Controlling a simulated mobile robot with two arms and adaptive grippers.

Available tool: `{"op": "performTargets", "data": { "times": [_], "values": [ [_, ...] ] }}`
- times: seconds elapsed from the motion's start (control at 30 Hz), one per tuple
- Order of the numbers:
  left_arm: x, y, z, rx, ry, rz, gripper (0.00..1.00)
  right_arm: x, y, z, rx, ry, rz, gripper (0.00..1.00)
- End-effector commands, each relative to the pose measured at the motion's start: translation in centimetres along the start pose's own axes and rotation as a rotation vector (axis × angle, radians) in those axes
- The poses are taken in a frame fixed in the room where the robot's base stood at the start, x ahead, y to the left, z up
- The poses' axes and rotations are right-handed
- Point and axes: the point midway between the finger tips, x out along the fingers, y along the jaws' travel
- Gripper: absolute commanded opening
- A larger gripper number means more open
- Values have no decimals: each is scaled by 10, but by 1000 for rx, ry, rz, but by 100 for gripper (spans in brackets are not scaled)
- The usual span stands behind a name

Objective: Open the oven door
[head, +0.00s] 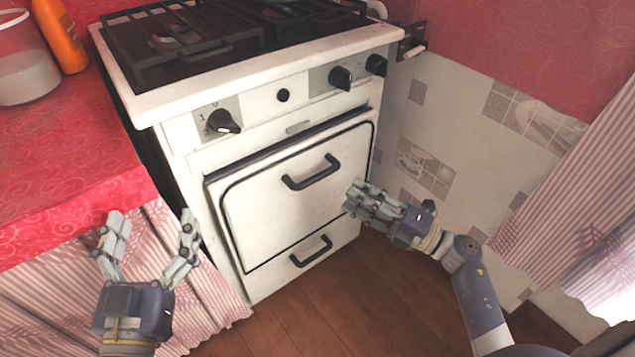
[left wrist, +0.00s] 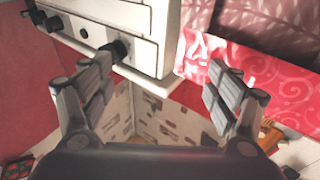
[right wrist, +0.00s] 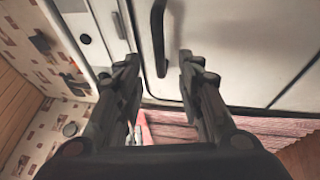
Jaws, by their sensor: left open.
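The white oven door (head: 262,205) is in the front of the stove and looks shut, with a dark strip along its top edge. Its black handle (head: 312,174) is bare in the head view. My right gripper (head: 355,200) is in front of the door, to the right of and below the handle. In the right wrist view the handle (right wrist: 158,40) lies ahead of the fingers, between their lines and apart from them. The right fingers (right wrist: 160,70) are spread and empty. My left gripper (head: 150,222) is open and empty, left of the stove before the striped curtain.
A lower drawer with a black handle (head: 311,251) is below the door. Black knobs (head: 222,121) line the panel above. A red counter (head: 60,170) with an orange bottle (head: 60,36) stands left. Wooden floor (head: 330,310) is clear in front.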

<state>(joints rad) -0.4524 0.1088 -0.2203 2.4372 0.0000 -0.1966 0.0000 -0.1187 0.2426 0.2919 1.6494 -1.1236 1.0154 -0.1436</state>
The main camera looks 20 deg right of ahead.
Motion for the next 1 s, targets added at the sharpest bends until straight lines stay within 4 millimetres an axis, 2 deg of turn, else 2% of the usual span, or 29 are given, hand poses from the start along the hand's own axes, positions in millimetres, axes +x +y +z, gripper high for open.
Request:
{"op": "performTargets", "data": {
  "times": [0.17, 0.4, 0.53, 0.73, 1.0],
  "values": [
    [0, 2, -12, -2, 60, 4, 82, 25, 1, 0, 0, 0, 5, 35],
    [-2, 5, -38, -7, 200, 11, 82, 71, 1, 0, 3, -2, 5, 35],
    [-4, 6, -50, -9, 267, 14, 82, 90, 0, 0, 3, -2, 4, 35],
    [-8, 8, -61, -11, 321, 16, 82, 104, 1, 1, 4, -3, 2, 35],
    [-8, 8, -62, -11, 326, 17, 82, 105, 1, 0, 4, -3, 1, 35]
  ]
}}
